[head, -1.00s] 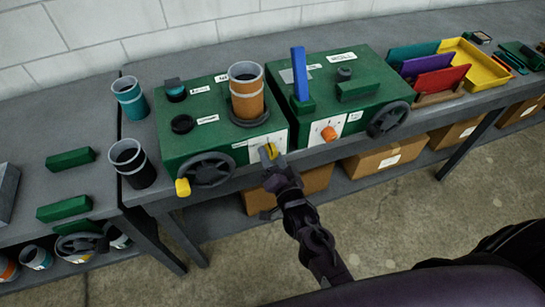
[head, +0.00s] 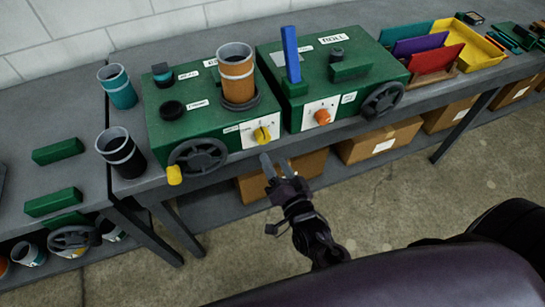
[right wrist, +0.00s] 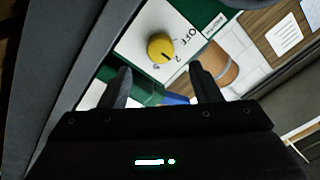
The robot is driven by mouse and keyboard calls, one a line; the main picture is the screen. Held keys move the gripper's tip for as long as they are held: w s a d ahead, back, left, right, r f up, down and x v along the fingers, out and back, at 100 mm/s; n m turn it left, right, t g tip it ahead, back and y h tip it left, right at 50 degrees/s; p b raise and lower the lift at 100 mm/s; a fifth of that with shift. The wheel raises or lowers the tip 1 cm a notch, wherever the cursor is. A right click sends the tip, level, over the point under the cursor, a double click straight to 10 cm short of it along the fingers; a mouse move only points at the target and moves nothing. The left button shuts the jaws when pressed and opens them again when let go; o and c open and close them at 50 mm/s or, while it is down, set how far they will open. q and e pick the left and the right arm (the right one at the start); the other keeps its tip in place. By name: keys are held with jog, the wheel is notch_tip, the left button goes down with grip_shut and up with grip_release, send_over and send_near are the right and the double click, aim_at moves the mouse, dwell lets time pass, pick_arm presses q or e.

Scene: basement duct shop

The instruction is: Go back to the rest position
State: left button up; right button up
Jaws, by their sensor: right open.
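My right gripper (head: 275,168) is open and empty in front of the bench edge, below the left green machine (head: 200,118). Its two fingers also show in the right wrist view (right wrist: 162,88), apart with nothing between them. A yellow knob (head: 262,135) sits on the white plate of the left machine, clear of the fingers. The knob shows in the right wrist view (right wrist: 160,48) on a plate marked OFF and with numbers. My left gripper is not in view.
The right green machine (head: 375,62) has an orange knob (head: 322,117) and a black handwheel (head: 385,100). Cups (head: 118,88) stand on the bench at left. Cardboard boxes (head: 380,141) sit on the lower shelf. Open floor lies in front.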

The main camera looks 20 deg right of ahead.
dwell(0.5)
jog(key=s+a+f+n+g+y+b, duration=0.1)
jog(key=s+f+n+g, duration=0.3)
jog(key=f, duration=1.1)
jog(key=s+a+f+n+g, duration=0.15)
jog(key=s+f+g, duration=0.3)
jog(key=f, duration=0.95)
jog(key=s+d+f+n+g+h, duration=0.1)
jog(key=s+d+f+g, duration=0.3)
jog(key=s+f, duration=0.6)
jog(key=s+d+f+n+g+h, duration=0.1)
jog(key=s+d+f+n+g, duration=0.3)
jog(key=s+f, duration=0.5)
jog(key=s+d+b, duration=0.1)
jog(key=s+d, duration=0.1)
jog(key=s, duration=0.4)
jog(key=shift+s+f+g, duration=0.15)
jog(key=shift+f+g, duration=0.2)
